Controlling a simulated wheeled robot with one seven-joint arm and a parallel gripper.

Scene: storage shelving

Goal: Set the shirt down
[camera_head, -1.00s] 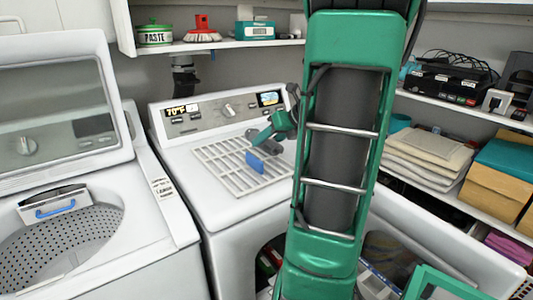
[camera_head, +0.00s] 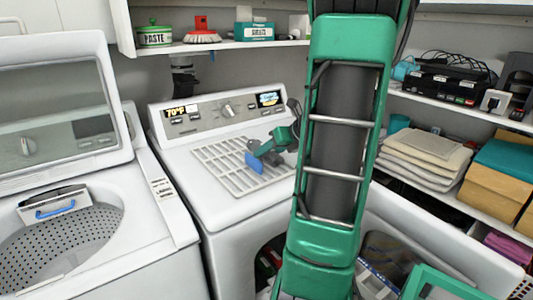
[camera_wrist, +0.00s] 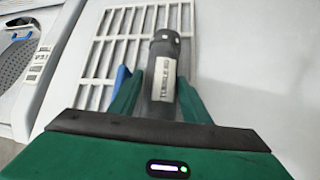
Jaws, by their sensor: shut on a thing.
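No shirt can be made out in these views. My gripper (camera_head: 264,152) hangs low over the white slatted grid on top of the right-hand machine. In the wrist view its two green fingers (camera_wrist: 158,100) are shut on a dark grey labelled cylinder (camera_wrist: 163,68), one finger on each side. A small blue piece (camera_head: 253,162) shows at the gripper in the head view, and outside the left finger in the wrist view (camera_wrist: 121,78). I cannot tell what it belongs to. Contact between the cylinder and the grid is unclear.
The white grid (camera_head: 215,160) lies on the right-hand machine (camera_head: 190,195), below its control panel. An open-lidded washer (camera_head: 175,215) stands at left. A wall shelf (camera_head: 225,44) holds a paste tin and brush. Folded cloths (camera_head: 425,147) lie on the right shelving. The grid's left part is clear.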

